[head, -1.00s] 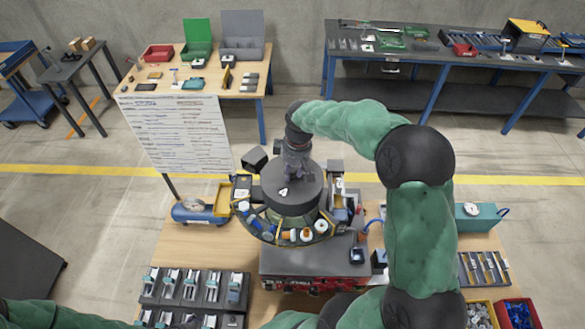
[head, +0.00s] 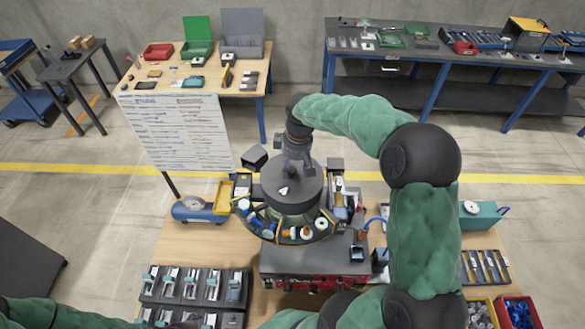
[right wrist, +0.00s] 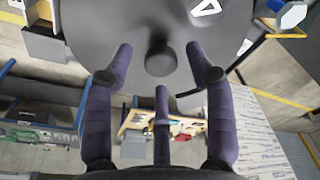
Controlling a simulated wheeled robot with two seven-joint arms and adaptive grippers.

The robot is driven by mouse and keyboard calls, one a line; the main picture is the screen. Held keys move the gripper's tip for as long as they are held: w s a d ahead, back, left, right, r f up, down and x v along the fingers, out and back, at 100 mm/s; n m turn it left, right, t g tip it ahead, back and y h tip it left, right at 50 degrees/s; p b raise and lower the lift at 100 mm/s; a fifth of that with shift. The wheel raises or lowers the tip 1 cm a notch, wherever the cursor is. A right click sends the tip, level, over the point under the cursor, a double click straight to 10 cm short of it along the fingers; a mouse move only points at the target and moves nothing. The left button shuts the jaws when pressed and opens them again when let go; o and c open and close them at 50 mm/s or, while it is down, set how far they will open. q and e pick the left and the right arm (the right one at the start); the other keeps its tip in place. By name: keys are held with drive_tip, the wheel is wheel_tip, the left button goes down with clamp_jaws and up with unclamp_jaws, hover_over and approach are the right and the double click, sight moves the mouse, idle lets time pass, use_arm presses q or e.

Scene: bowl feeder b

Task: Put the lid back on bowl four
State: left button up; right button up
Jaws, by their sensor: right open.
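The dark grey round lid (head: 302,199) rests over the top of the bowl feeder (head: 291,223) and looks level. A white triangular mark shows on it. In the right wrist view the lid (right wrist: 105,22) fills the top, with its round knob (right wrist: 160,60) near the middle. My right gripper (head: 297,172) is over the lid from above. Its purple-grey fingers (right wrist: 163,78) are spread around the knob, with visible gaps. I cannot see a bowl number. Only a piece of my left arm shows at the bottom left; its fingers are not visible.
Bins with coloured parts (head: 268,226) ring the front of the bowl. A blue air tank (head: 192,209) and yellow tray stand left of it. A whiteboard (head: 178,133) stands behind left. Black part trays (head: 195,287) lie front left, blue and red bins (head: 517,313) front right.

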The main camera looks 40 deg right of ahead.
sight(296, 173)
wheel_tip(296, 173, up, 10)
drive_tip(key=s, duration=0.1)
drive_tip(key=shift+s+r+b, duration=0.2)
drive_tip(key=shift+r+b, duration=0.05)
drive_tip(key=shift+b, duration=0.2)
drive_tip(key=shift+d, duration=0.1)
